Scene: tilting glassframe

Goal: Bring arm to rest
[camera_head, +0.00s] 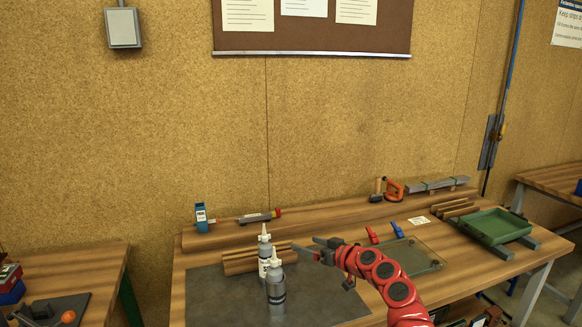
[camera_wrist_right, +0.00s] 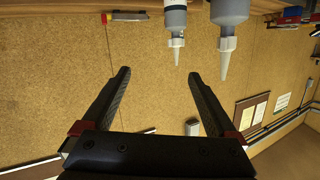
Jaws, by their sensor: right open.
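My red right arm reaches in from the lower right in the head view. Its gripper (camera_head: 308,248) is above the workbench (camera_head: 160,290), pointing left, just right of two bottles. In the right wrist view, which is upside down, the gripper's (camera_wrist_right: 159,73) two dark fingers stand wide apart with nothing between them. The front grey bottle (camera_head: 276,292) and the rear white-topped bottle (camera_head: 264,262) stand upright on a dark mat (camera_head: 215,300). Both bottles show apart from the fingers at the top of the wrist view. My left gripper is not in view.
A grooved wooden block (camera_head: 238,262) stands behind the bottles. A clear plate with red and blue clamps (camera_head: 425,262) and a green tray (camera_head: 494,226) are to the right. A blue container (camera_head: 201,219) and an orange clamp (camera_head: 392,190) are at the back.

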